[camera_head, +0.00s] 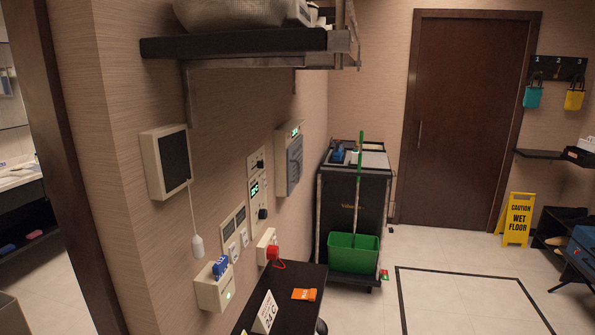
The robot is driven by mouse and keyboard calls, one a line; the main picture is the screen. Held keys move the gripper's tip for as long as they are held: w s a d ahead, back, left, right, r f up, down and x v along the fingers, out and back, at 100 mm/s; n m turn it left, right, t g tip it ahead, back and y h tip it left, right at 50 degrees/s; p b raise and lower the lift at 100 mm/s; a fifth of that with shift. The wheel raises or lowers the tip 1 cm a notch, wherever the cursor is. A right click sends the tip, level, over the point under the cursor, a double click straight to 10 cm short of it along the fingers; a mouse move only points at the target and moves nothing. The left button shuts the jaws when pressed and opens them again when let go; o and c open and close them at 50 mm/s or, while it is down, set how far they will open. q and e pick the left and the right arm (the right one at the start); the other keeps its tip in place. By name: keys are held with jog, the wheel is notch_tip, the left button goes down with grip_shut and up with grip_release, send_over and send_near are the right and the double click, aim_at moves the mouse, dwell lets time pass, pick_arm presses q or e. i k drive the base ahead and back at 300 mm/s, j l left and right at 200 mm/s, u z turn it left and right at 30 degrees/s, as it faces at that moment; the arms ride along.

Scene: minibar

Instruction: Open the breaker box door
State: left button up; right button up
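Several units are mounted on the left wall. The likeliest breaker box (289,158) is a beige box at the far end of the group, with a small green display on top and a grey front cover that looks shut. Nearer to me is a beige box with a dark front panel (167,161) and a white pull on a cord below it. I cannot tell for certain which of them is the breaker box. Neither of my grippers is in view.
A dark shelf (235,44) juts out above the wall units. A dark table (292,312) with an orange item stands below them. A cleaning cart (352,200) with a green bucket (353,253) stands beyond. The tiled floor at centre right is clear.

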aim_at(295, 152)
jog(key=i+l+u, duration=0.15)
jog(key=l+u, duration=0.15)
jog(key=u, duration=0.2)
jog(key=i+l+u, duration=0.3)
jog(key=l+u, duration=0.15)
jog(key=l, duration=0.15)
jog(key=i+l+u, duration=0.2)
jog(key=l, duration=0.15)
jog(key=i+l+u, duration=0.1)
jog(key=l, duration=0.95)
jog(key=i+u, duration=0.05)
